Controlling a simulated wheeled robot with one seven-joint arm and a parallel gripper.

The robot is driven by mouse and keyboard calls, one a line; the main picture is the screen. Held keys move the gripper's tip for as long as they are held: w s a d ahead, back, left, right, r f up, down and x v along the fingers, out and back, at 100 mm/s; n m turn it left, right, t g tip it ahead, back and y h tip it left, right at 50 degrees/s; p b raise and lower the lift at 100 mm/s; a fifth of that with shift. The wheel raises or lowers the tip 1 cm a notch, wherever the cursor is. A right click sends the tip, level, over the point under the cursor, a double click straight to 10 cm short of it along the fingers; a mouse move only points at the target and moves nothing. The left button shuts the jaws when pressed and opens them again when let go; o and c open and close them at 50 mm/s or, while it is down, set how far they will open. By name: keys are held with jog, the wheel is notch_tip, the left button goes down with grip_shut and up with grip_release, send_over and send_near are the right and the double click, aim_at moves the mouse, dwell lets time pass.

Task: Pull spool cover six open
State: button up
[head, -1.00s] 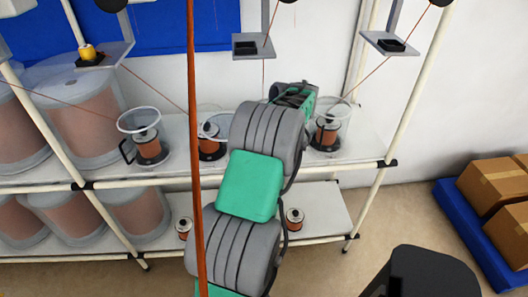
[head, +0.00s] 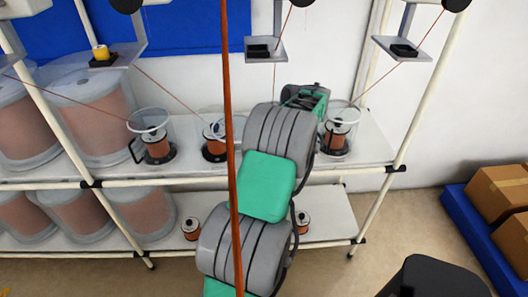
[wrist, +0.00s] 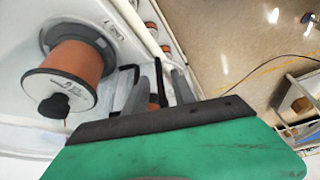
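A black bent handle (wrist: 122,78) is just left of the fingers. The fingers look apart, with nothing clearly held. I cannot read the cover number for certain.
A red-brown strand (head: 229,110) hangs in front of my arm. The white-framed rack has a lower shelf (head: 335,212) with small spools (head: 191,228). Large drums (head: 90,110) stand at left. Boxes (head: 500,195) lie on a blue pallet (head: 468,210) at right.

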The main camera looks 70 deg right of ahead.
jog(key=p+v, duration=0.1)
jog(key=v, duration=0.6)
jog(key=shift+r, duration=0.4)
jog(key=shift+s, duration=0.1)
